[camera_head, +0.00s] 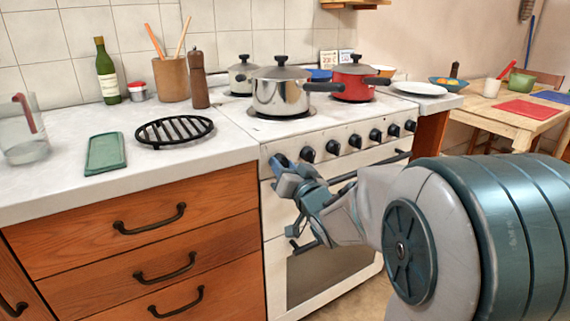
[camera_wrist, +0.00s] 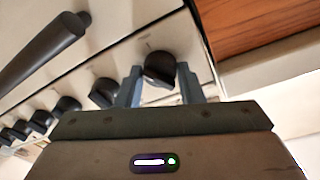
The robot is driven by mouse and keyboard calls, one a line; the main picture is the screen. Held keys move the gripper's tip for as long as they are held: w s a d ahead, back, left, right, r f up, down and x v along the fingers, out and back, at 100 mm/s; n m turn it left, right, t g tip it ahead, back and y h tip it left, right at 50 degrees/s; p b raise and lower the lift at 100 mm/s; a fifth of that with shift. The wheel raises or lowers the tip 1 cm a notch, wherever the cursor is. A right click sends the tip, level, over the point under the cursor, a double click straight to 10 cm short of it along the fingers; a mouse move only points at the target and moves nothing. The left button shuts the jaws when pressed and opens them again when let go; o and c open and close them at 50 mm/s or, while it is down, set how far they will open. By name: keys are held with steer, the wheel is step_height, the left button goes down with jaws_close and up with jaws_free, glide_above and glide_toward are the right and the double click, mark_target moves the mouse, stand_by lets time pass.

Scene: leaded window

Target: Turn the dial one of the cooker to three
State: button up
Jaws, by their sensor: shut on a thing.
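The white cooker (camera_head: 335,122) has a row of black dials along its front panel. My gripper (camera_head: 282,165) is at the left end of this row, and its fingers hide the leftmost dial in the head view. In the wrist view, my gripper (camera_wrist: 159,78) has one finger on each side of that end dial (camera_wrist: 159,66) and is shut on it. The neighbouring dial (camera_head: 307,154) is just right of the fingers and free of them; it also shows in the wrist view (camera_wrist: 104,91). Numbers around the held dial are too small to read.
A steel pot (camera_head: 282,95) and a red pot (camera_head: 352,83) stand on the hob. The oven handle (camera_head: 343,177) runs below the dials. Wooden drawers (camera_head: 150,225) adjoin on the left. A black trivet (camera_head: 175,130) lies on the counter.

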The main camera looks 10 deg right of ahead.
steer(key=shift+m+g+p, duration=0.4)
steer(key=shift+m+p, duration=1.05)
steer(key=shift+m, duration=1.85)
steer(key=o, duration=1)
steer(key=shift+c, duration=0.2)
steer(key=shift+s, duration=0.1)
